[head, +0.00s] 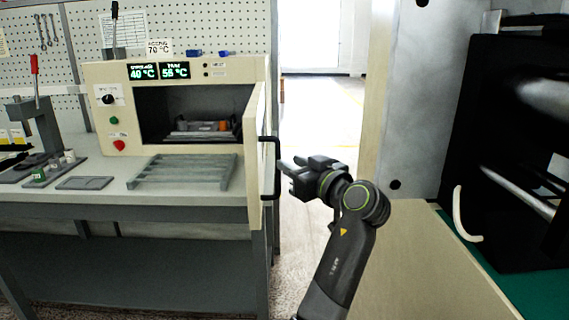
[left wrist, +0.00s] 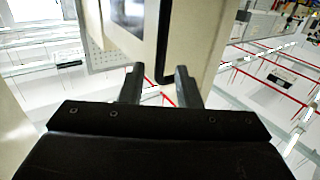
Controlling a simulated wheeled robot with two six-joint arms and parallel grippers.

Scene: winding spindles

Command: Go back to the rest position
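My left gripper (head: 290,167) is just right of the black door handle (head: 274,168) of the cream oven (head: 98,73), at about the handle's height. In the left wrist view, the fingers of my left gripper (left wrist: 159,80) are apart with nothing held between them. The black handle (left wrist: 164,45) shows ahead of the gap; I cannot tell whether it touches a finger. The oven door (head: 257,150) stands open toward me. Inside the oven lies a grey rack with a small orange part (head: 223,126). My right gripper is not in view.
The oven stands on a grey workbench (head: 110,195) with a slatted grey rack (head: 182,171) in front of it. A lever press (head: 45,125) is at the left. A pale panel (head: 425,270) and a dark machine (head: 500,130) are at the right. Bare floor shows behind my gripper.

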